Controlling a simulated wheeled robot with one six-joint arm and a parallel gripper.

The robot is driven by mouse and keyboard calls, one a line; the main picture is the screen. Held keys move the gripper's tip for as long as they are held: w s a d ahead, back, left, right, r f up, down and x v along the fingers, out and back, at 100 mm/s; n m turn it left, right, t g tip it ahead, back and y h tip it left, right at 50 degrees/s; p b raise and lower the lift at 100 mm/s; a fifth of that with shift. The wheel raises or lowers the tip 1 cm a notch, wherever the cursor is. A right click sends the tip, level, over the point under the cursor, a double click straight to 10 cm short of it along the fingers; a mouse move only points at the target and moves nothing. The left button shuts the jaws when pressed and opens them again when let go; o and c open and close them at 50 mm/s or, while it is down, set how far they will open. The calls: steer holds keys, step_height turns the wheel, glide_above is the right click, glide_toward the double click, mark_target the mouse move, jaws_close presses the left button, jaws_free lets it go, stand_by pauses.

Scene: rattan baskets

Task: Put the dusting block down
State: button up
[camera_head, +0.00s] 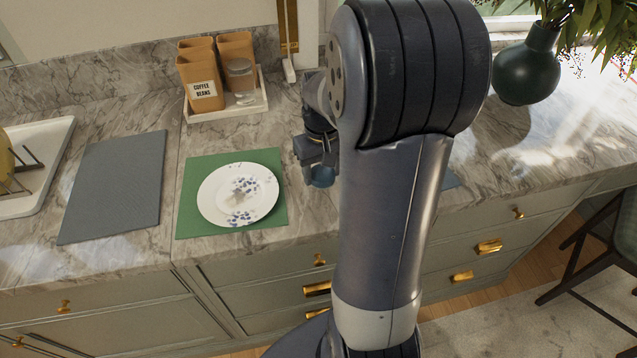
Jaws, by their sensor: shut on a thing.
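My gripper (320,168) is at the left side of my arm, over the marble counter, a little right of the green mat. It is shut on a small blue thing (322,178), likely the dusting block, which shows just below the fingers. The block's right side and lower part are partly hidden by my arm and gripper. I cannot tell whether it touches the counter.
A floral white plate (212,198) lies on the green mat (190,227). A grey mat (115,185) is further left. A white tray (212,115) with brown canisters stands behind. A dark green vase (527,72) is at back right.

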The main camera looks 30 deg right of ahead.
mark_target(321, 192)
steer(key=shift+f, duration=2.05)
steer(key=shift+f, duration=0.1)
steer(key=shift+f, duration=0.2)
steer(key=o, duration=1)
steer(key=shift+s+d, duration=0.1)
steer(key=shift+a, duration=0.2)
steer(key=shift+r, duration=0.45)
step_height(321, 192, up, 12)
steer(key=shift+d+f, duration=0.1)
steer(key=shift+f, duration=0.05)
